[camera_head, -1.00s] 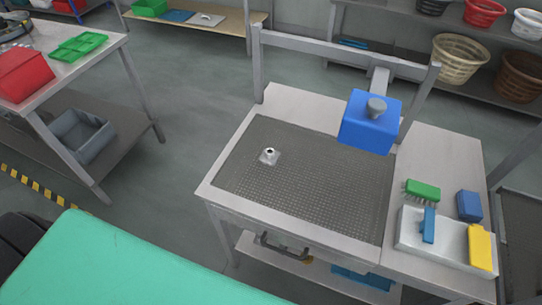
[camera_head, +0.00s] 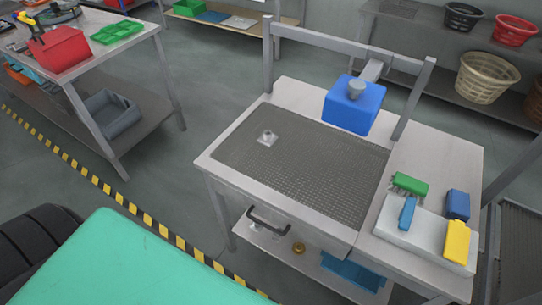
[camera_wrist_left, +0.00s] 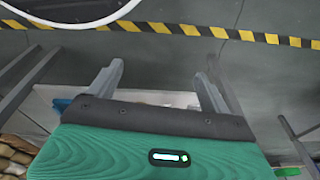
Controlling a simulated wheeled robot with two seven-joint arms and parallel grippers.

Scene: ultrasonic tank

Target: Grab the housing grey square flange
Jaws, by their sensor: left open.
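The grey square flange housing (camera_head: 267,138) lies on the dark mesh surface (camera_head: 320,170) of the tank bench, toward its far left part. It has a square plate with a raised round hub in the middle. My left gripper (camera_wrist_left: 161,80) shows in the left wrist view with its two fingers spread and nothing between them. The flange cannot be made out in that view. Neither gripper shows in the head view.
A blue box (camera_head: 352,105) with a grey knob stands at the bench's back. A white tray (camera_head: 400,238), green brush (camera_head: 410,184), blue block (camera_head: 457,204) and yellow block (camera_head: 457,240) sit at right.

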